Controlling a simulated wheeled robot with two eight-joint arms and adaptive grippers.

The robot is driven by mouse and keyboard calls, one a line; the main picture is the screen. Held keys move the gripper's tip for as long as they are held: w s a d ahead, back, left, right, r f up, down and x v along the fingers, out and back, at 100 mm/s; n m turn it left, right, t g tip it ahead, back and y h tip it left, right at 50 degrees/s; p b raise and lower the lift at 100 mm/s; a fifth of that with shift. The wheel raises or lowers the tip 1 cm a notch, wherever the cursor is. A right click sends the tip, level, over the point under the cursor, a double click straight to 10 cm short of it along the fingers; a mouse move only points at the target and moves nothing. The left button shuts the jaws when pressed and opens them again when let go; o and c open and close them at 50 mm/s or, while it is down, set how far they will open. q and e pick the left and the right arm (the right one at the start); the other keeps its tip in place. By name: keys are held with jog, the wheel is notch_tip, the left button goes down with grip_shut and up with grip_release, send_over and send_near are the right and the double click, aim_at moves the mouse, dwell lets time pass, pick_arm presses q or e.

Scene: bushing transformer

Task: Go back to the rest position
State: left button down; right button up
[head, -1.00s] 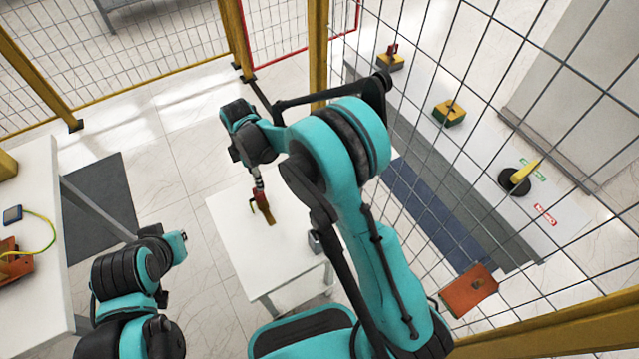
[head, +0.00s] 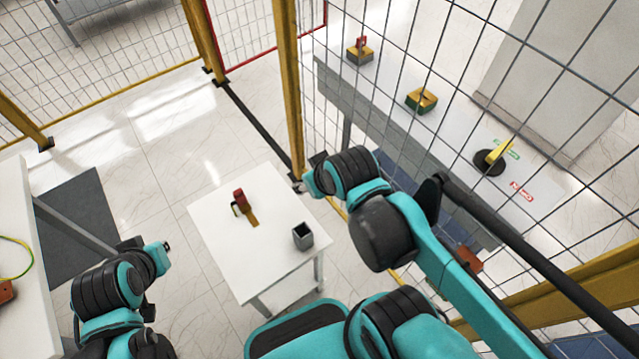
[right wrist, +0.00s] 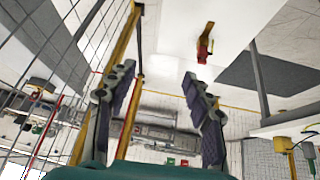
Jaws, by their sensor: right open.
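My right arm (head: 385,225) is folded up to the right of the small white table (head: 215,215), close to the yellow post of the fence. Its gripper shows in the right wrist view (right wrist: 158,72) with both fingers apart and nothing between them. A red and brown tool-like piece (head: 240,200) lies on the white table, clear of the gripper. It also shows in the right wrist view (right wrist: 204,45). My left arm (head: 110,290) is bent at the lower left; its gripper fingers do not show.
A wire fence with a yellow post (head: 290,90) stands close to my right arm. A grey open box (head: 303,236) stands on the white table. Behind the fence, a long bench (head: 400,120) holds several coloured parts. Another white table (head: 18,220) is at left.

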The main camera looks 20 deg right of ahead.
jog(key=shift+s+d+f+m+t, duration=0.15)
jog(key=shift+s+d+f+m, duration=0.05)
jog(key=shift+s+m, duration=0.2)
jog(key=shift+s+d+f+m+t, duration=0.15)
jog(key=shift+s+m, duration=0.15)
jog(key=shift+s, duration=0.1)
dwell(0.9)
